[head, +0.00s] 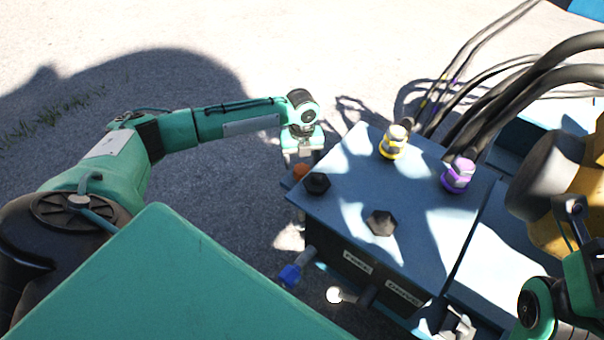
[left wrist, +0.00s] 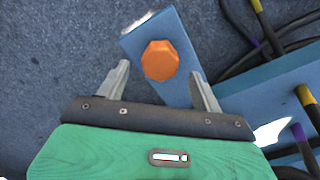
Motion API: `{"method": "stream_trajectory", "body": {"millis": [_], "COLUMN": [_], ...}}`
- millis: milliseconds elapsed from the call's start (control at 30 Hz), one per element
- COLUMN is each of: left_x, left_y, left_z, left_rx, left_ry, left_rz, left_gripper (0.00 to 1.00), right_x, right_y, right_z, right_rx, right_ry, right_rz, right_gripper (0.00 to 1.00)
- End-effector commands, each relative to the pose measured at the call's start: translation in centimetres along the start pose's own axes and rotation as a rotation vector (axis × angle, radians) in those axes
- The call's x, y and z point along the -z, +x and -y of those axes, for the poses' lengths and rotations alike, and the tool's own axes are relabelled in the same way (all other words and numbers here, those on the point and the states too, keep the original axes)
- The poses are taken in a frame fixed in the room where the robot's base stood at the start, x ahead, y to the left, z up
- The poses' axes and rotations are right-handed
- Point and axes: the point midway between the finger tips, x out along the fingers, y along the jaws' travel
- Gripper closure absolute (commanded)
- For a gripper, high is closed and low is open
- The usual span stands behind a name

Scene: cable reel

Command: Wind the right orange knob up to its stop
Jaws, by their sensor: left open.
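An orange knob (head: 300,172) sits at the left side of the blue box (head: 345,190) in the head view, partly hidden by my left gripper. The left wrist view shows it face-on as an orange, many-sided knob (left wrist: 160,60) on a blue face. My left gripper (head: 303,156) is open, with one finger on each side of the knob in the left wrist view (left wrist: 160,74). Neither finger visibly touches it. Only this one orange knob shows. Part of my right arm shows at the lower right; its jaws cannot be made out.
The box top carries a black knob (head: 316,183), a dark hex knob (head: 381,223), a yellow-ringed fitting (head: 394,143) and a purple fitting (head: 459,176). A blue-tipped lever (head: 290,275) and a white-balled lever (head: 335,295) project in front. Thick black hoses (head: 500,95) run behind. Ground left is clear.

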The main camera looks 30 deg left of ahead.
Motion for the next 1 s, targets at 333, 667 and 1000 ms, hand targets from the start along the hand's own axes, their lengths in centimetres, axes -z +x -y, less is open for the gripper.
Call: {"method": "stream_trajectory", "body": {"millis": [333,667,1000], "left_x": [0.0,0.0,0.0], "left_y": [4.1,4.3,4.3], "left_z": [0.0,0.0,0.0], "left_rx": [0.001,0.0,0.0], "left_ry": [0.001,0.001,0.0], "left_rz": [0.0,0.0,0.0], "left_gripper": [0.33,0.33,0.75], "right_x": [0.1,0.1,0.1], "right_y": [0.6,0.8,0.8], "right_z": [1.1,1.1,1.1], "right_rx": [0.018,0.02,0.02], "right_ry": [0.029,0.032,0.031], "right_rz": [-0.04,-0.04,-0.04], "right_gripper": [0.3,0.3,0.3]}}
